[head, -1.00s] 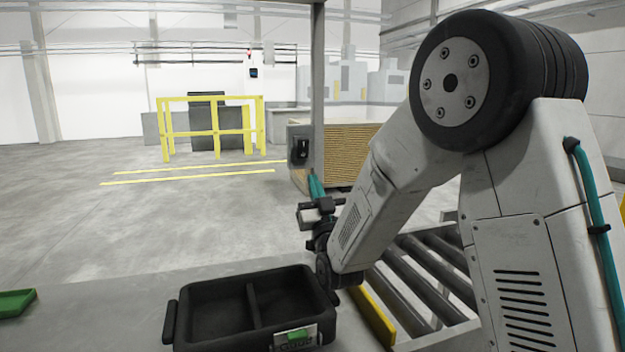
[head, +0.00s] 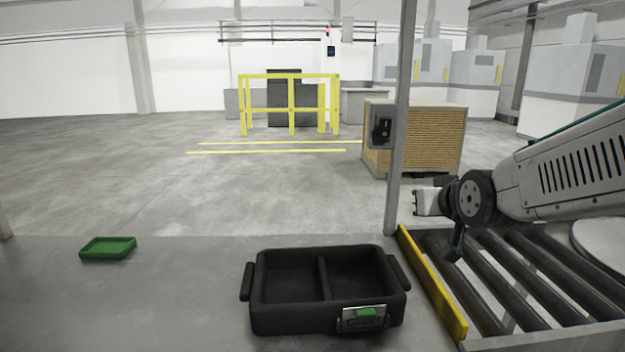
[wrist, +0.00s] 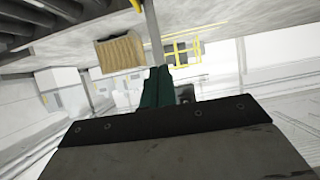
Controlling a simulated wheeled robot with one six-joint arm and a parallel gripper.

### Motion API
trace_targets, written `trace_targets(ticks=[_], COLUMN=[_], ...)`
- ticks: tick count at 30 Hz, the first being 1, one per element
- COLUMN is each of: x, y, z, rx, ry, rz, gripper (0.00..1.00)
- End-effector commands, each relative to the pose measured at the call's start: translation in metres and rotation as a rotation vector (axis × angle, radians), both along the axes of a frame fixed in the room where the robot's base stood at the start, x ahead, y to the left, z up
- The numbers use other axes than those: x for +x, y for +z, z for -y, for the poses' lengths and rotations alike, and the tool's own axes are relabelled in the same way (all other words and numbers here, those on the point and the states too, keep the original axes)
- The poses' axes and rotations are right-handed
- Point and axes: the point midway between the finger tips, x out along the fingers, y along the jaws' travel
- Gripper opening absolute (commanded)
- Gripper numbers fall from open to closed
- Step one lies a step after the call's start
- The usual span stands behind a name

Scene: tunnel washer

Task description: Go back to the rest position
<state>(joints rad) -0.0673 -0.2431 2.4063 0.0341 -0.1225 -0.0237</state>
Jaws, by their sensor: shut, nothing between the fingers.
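My gripper (head: 418,202) is at the right in the head view, above the left part of the roller conveyor and right of the grey post. In the wrist view its green fingers (wrist: 157,88) are together with nothing between them. It touches no object that I can see. A black two-compartment bin (head: 258,290) stands on the grey table below and left of my gripper, and both compartments look empty. A green and white label (head: 364,317) is on its front.
A small green tray (head: 107,247) lies on the table at the left. The roller conveyor (head: 480,275) has a yellow side rail (head: 432,285). A brown slatted crate (head: 418,143) and yellow railing (head: 290,108) stand beyond.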

Motion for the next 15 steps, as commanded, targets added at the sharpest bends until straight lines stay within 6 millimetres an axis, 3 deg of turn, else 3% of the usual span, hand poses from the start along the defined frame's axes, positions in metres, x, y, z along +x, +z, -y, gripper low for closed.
trace_targets(ticks=[12,15], x=[-0.225,-0.269], y=[-0.042,-0.047], z=[0.028,0.031], rx=[-0.031,-0.035], ry=[-0.036,-0.045], rz=[-0.725,-0.851], gripper=[0.00,0.00])
